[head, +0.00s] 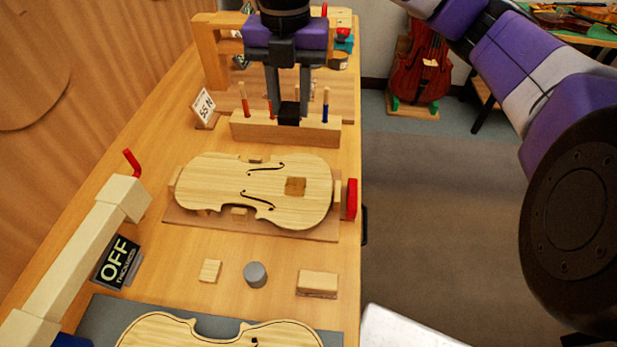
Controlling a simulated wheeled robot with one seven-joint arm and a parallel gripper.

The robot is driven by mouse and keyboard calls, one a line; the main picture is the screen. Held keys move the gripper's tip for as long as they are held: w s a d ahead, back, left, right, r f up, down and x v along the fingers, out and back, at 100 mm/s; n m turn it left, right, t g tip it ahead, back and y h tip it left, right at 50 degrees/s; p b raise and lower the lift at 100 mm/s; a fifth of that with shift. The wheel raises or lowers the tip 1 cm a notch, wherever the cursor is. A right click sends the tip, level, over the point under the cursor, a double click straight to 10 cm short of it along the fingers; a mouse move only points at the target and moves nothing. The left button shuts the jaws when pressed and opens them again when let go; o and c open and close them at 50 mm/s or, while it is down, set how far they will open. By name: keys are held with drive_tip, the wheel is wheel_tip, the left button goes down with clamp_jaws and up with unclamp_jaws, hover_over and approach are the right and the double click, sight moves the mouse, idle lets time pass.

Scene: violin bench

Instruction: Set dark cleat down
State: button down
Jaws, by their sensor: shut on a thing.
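The dark cleat (289,114) is a small black block between my fingertips. My gripper (289,105) points straight down and is shut on it. The cleat overlaps the upper edge of a long wooden tool block (260,131) in the head view; I cannot tell whether it touches the block. A pale violin plate (215,188) lies nearer on a brown board, with a small brown square patch (295,186) on its right half.
Upright red and blue handled tools stand in the tool block. A "55 N" card (203,106) is to its left. A grey cylinder (255,274), wooden blocks (317,282) and an OFF sign (118,261) lie nearer. The bench's right edge drops to the floor.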

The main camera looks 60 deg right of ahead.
sight(296, 185)
wheel_tip(296, 185, down, 20)
drive_tip(key=shift+r, duration=0.25)
drive_tip(key=shift+f+b, duration=0.15)
drive_tip(key=shift+b, duration=0.15)
drive_tip(key=c, duration=1.1)
unclamp_jaws()
drive_tip(key=shift+o, duration=0.3)
wheel_tip(296, 185, up, 12)
drive_tip(key=shift+r, duration=0.2)
drive_tip(key=shift+w, duration=0.1)
